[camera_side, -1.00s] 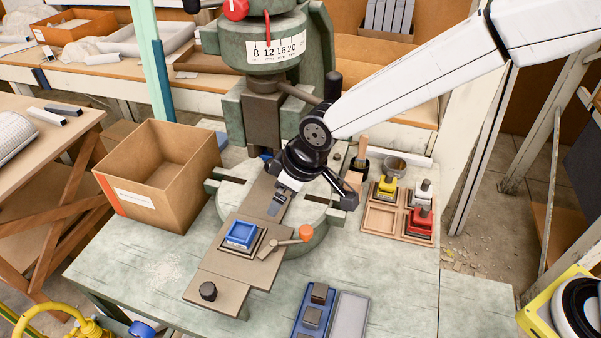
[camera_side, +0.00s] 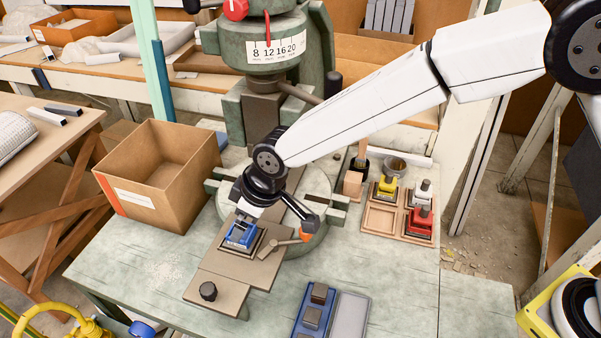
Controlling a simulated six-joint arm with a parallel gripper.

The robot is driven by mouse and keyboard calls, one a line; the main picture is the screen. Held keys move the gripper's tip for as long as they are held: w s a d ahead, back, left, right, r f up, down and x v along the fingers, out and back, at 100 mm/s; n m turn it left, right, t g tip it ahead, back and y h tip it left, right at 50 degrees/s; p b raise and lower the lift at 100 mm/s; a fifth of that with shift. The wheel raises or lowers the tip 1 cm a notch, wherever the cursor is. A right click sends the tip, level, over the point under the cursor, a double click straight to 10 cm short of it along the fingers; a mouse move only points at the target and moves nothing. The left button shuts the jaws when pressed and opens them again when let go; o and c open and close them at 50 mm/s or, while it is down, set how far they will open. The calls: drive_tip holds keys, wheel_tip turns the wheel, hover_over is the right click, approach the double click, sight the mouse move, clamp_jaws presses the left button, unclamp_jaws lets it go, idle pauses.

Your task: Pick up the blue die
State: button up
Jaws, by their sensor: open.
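The blue die (camera_side: 239,237) sits in a dark square holder on the brown sliding plate (camera_side: 228,268) of the fly press. My gripper (camera_side: 241,226) points down right over the die, with its fingers at the die's upper part. It is open, and its fingers partly hide the die. I cannot tell whether the fingers touch it. An orange-knobbed clamp lever (camera_side: 285,242) lies just right of the die, partly behind my wrist.
The green fly press (camera_side: 262,50) stands behind. A cardboard box (camera_side: 160,172) is at left. A wooden rack (camera_side: 381,217) at right holds yellow, white and red dies and has one empty compartment. A blue tray (camera_side: 313,312) with dark blocks lies at the front. A black knob (camera_side: 208,291) stands on the plate's near end.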

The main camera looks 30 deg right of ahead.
drive_tip(key=shift+x, duration=2.6)
drive_tip(key=shift+w+d, duration=0.1)
drive_tip(key=shift+c, duration=0.2)
clamp_jaws()
